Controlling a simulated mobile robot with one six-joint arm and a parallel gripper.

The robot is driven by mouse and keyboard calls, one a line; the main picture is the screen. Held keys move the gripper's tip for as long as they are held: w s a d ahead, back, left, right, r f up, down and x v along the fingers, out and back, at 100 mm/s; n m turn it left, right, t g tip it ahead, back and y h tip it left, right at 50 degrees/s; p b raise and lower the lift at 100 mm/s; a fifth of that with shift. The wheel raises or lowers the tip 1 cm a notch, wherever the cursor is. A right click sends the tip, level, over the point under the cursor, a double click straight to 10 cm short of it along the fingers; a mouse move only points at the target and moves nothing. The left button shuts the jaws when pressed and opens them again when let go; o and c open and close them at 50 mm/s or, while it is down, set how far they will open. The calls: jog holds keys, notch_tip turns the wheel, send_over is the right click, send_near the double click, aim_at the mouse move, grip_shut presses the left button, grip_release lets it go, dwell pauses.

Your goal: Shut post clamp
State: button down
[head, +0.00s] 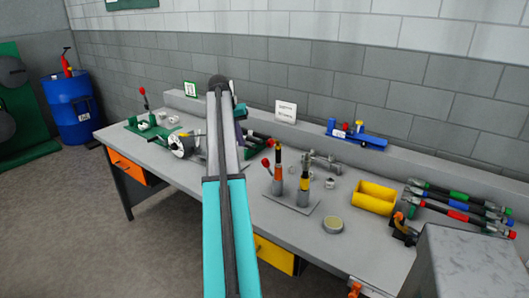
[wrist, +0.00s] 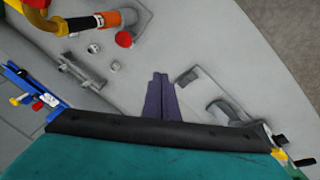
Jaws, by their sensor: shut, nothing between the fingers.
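A grey plate (head: 305,203) on the bench carries two upright posts with orange, yellow and black upper parts. A red-ball lever (head: 266,162) sticks out at the left post. I take this to be the post clamp, but cannot be sure. In the wrist view the orange and yellow post parts (wrist: 98,20) and a red ball (wrist: 123,39) show at the top left. My gripper (wrist: 162,100) has its dark purple fingers together and empty, apart from the posts. In the head view my arm hides most of the gripper.
A blue fixture (head: 357,135) stands at the back. A green-based fixture (head: 150,125) is at the far left. Bench is free in front of the posts.

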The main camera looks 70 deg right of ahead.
jog(key=s+d+r+m, duration=0.1)
jog(key=s+d+r, duration=0.2)
jog(key=s+r, duration=0.3)
jog(key=shift+s+d, duration=0.2)
jog(key=shift+s, duration=0.2)
jog(key=shift+f, duration=0.15)
jog(key=p, duration=0.3)
send_over(268, 168)
jog(key=w+d, duration=0.1)
jog(key=w, duration=0.1)
notch_tip(268, 168, down, 11)
